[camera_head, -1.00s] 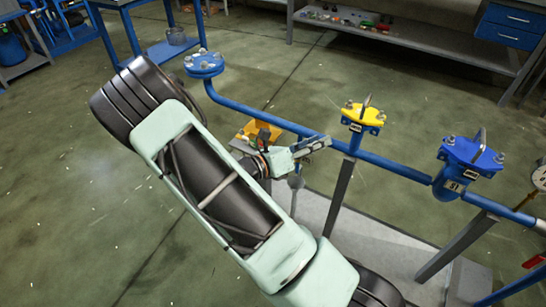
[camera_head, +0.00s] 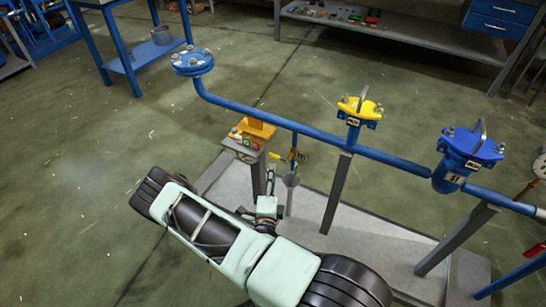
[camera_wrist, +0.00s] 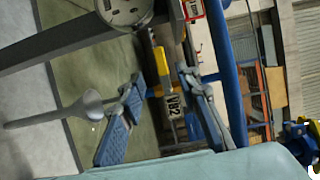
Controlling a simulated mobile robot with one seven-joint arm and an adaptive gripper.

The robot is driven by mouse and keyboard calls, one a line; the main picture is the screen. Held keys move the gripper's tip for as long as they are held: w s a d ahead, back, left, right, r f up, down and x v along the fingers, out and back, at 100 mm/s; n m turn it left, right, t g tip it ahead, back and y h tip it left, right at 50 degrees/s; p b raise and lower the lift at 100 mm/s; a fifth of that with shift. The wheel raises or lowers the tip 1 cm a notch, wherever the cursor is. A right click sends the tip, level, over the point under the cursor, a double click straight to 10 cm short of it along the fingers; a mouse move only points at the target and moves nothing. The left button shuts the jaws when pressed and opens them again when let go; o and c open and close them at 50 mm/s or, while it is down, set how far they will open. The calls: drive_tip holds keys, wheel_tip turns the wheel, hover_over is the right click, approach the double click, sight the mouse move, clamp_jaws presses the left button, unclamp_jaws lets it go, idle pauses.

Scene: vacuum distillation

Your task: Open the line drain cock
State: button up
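The drain cock has a yellow lever (camera_head: 275,156) on a short drop pipe under the blue line (camera_head: 330,146). In the wrist view the yellow lever (camera_wrist: 161,64) lies beyond the fingertips, with a tag reading VB2 (camera_wrist: 175,104) beside it. A grey funnel (camera_head: 291,181) is below the cock; it shows left of my fingers in the wrist view (camera_wrist: 88,104). My gripper (camera_head: 270,178) is below and slightly left of the cock. In the wrist view its two fingers (camera_wrist: 165,108) are apart with nothing gripped between them. The lever appears apart from the fingers.
A yellow-topped stand (camera_head: 250,132) is just left of the cock. A yellow valve (camera_head: 358,108) and a blue valve (camera_head: 469,155) sit along the line to the right. A grey post (camera_head: 336,195) stands right of my gripper. A dial gauge (camera_wrist: 123,8) is at the wrist view's top.

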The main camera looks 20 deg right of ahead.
sight(274, 157)
drive_tip(key=b+x, duration=0.2)
drive_tip(key=x, duration=0.7)
drive_tip(key=shift+w+d, duration=0.1)
drive_tip(key=shift+d, duration=0.1)
clamp_jaws()
